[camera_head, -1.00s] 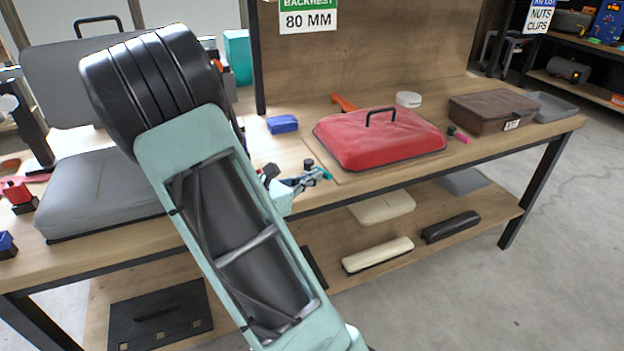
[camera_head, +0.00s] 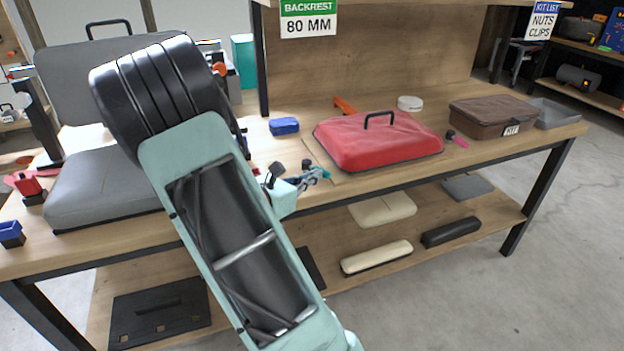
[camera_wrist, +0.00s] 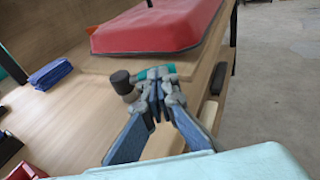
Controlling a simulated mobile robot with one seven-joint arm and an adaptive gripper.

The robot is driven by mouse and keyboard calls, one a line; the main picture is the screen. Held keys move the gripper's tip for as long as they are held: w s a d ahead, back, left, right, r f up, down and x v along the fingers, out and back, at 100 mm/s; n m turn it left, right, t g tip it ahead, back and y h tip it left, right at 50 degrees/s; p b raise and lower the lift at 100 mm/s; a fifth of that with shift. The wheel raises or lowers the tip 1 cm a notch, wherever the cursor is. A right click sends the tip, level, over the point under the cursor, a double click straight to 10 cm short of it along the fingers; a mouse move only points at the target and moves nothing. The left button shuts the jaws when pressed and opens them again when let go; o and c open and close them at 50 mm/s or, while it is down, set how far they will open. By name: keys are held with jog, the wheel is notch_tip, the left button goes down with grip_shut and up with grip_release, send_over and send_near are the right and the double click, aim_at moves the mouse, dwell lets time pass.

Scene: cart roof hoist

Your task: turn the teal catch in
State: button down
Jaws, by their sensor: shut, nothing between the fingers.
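The teal catch (camera_head: 326,173) shows as a small teal piece at the near left edge of the red cushion panel (camera_head: 375,138). In the wrist view the teal catch (camera_wrist: 167,68) lies just beyond my fingertips, which hide part of it. A black knob (camera_wrist: 122,80) stands just left of the fingertips; it also shows in the head view (camera_head: 306,164). My gripper (camera_head: 314,177) is shut and empty, at the catch. In the wrist view its fingertips (camera_wrist: 159,77) overlap the teal; I cannot tell whether they touch it.
A pink catch (camera_head: 460,142) sits at the panel's right side. A grey seat (camera_head: 105,188) is at the left. Cushions lie on the lower shelf.

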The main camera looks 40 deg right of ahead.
aim_at(325, 173)
jog(key=shift+s+d, duration=0.25)
jog(key=shift+d, duration=0.25)
jog(key=shift+s+d, duration=0.1)
jog(key=shift+d, duration=0.45)
jog(key=shift+d+p, duration=0.35)
jog(key=shift+d, duration=0.55)
jog(key=shift+w+d, duration=0.3)
jog(key=shift+d, duration=0.45)
